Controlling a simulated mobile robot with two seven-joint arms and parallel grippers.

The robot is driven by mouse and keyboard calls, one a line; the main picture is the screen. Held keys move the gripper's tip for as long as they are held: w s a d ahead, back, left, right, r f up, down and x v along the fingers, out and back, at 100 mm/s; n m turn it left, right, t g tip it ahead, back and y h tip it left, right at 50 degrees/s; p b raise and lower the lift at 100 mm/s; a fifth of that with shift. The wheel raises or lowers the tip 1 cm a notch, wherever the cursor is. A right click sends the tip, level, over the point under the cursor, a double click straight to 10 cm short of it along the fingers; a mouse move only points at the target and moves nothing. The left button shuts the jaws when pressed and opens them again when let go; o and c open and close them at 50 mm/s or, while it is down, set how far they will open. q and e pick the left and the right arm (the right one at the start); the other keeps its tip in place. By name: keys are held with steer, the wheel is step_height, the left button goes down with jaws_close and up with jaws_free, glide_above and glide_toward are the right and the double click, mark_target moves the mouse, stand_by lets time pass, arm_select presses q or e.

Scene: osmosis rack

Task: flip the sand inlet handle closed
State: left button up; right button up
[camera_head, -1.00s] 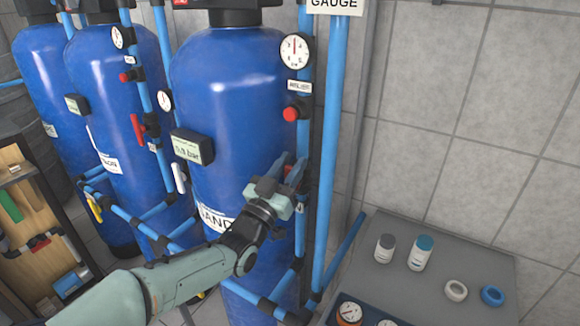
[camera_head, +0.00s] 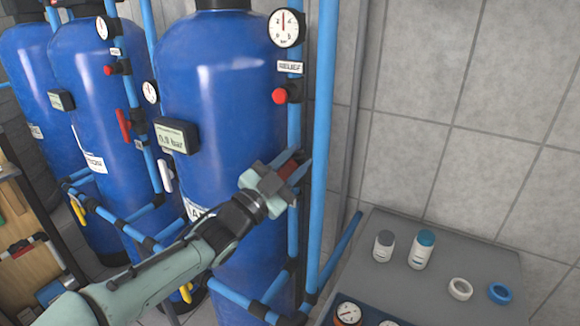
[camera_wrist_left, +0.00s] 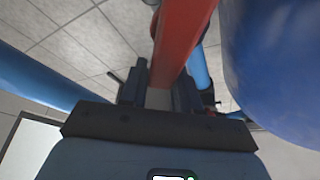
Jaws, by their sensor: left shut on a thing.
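The red sand inlet handle (camera_head: 290,168) shows as a short red piece at the blue pipe in front of the nearest blue tank (camera_head: 215,105). In the left wrist view the handle (camera_wrist_left: 183,42) is a long red bar running between the fingers. My left gripper (camera_head: 284,176) is shut on it, with a dark finger on each side of the bar. The gripper hides most of the handle and its valve in the head view, so its exact angle is hard to tell. My right gripper is not in view.
A round gauge (camera_head: 286,28) and a red knob (camera_head: 280,96) sit above on the pipe. A tall blue pipe (camera_head: 322,120) stands close to the right of the gripper. A grey bench (camera_head: 400,295) at right bears two bottles and two rings.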

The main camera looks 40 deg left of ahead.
mark_target(304, 182)
arm_select(q)
steer(key=m, duration=0.1)
steer(key=m+h, duration=0.1)
steer(key=shift+d+f+m+g, duration=0.3)
steer(key=shift+d+f+g, duration=0.05)
steer(key=shift+g, duration=0.05)
steer(key=shift+w+d+f+m+g+h+p, duration=0.1)
steer(key=shift+d+f+m+g+h+p, duration=0.3)
steer(key=shift+m, duration=1.25)
steer(key=shift+s+d+f+m+g+h+p, duration=0.15)
steer(key=shift+f+m+g+p, duration=0.5)
steer(key=shift+m, duration=1.05)
steer(key=shift+w+d+f+m+g+h+p, duration=0.2)
steer(key=shift+f+m+g, duration=0.55)
steer(key=shift+m, duration=0.9)
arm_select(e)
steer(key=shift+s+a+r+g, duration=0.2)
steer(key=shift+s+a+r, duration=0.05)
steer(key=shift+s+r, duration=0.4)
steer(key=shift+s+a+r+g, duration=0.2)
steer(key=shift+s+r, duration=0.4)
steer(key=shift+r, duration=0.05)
arm_select(q)
steer(key=shift+f, duration=0.15)
steer(key=o, duration=1)
steer(key=shift+c, duration=0.2)
